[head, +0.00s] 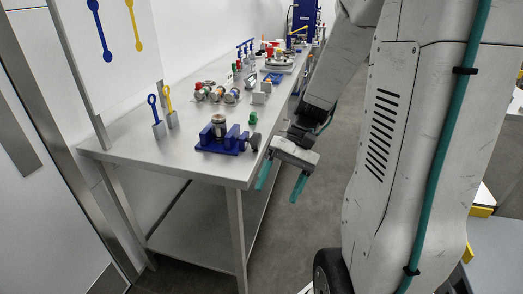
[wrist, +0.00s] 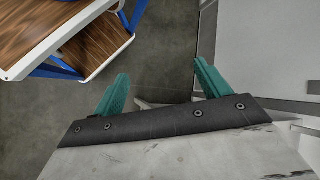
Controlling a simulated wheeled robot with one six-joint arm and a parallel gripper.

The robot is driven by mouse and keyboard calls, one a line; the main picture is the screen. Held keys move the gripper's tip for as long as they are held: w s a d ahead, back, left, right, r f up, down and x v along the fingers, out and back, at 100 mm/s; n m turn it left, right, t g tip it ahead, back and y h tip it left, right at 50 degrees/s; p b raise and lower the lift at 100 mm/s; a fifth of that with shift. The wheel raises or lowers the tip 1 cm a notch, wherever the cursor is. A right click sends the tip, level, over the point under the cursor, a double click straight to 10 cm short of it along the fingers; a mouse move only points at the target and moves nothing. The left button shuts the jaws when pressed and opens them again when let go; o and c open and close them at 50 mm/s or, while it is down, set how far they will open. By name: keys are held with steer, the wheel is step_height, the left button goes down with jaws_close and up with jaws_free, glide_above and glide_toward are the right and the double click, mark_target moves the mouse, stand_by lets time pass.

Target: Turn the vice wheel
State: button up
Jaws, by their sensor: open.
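A blue vice (head: 222,138) sits on the steel table near its front end in the head view. A round metal part stands upright at its jaws. The grey vice wheel (head: 254,141) is at the vice's right side, close to the table's right edge. My gripper (head: 281,190) has two teal fingers, spread apart with nothing between them. It hangs off the table's right edge, to the right of and nearer than the wheel, not touching it. The wrist view shows the open fingers (wrist: 160,85) over grey floor; neither the vice nor its wheel is visible there.
The steel table (head: 125,145) runs away to the back. Blue and yellow scoops (head: 164,115) stand left of the vice. Several round valves (head: 216,92) and a small green object (head: 253,118) lie behind it. A wood-topped blue-framed table (wrist: 40,30) shows in the wrist view.

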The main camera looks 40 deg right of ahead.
steer(key=w+d+f+n+t+y, duration=0.1)
steer(key=w+d+f+t+y, duration=0.4)
steer(key=w, duration=0.3)
steer(key=n+t+h, duration=0.2)
steer(key=n+t, duration=0.9)
glide_toward(260, 141)
steer(key=x, duration=1)
steer(key=shift+w+a+r, duration=0.1)
steer(key=shift+a, duration=0.35)
steer(key=c, duration=1)
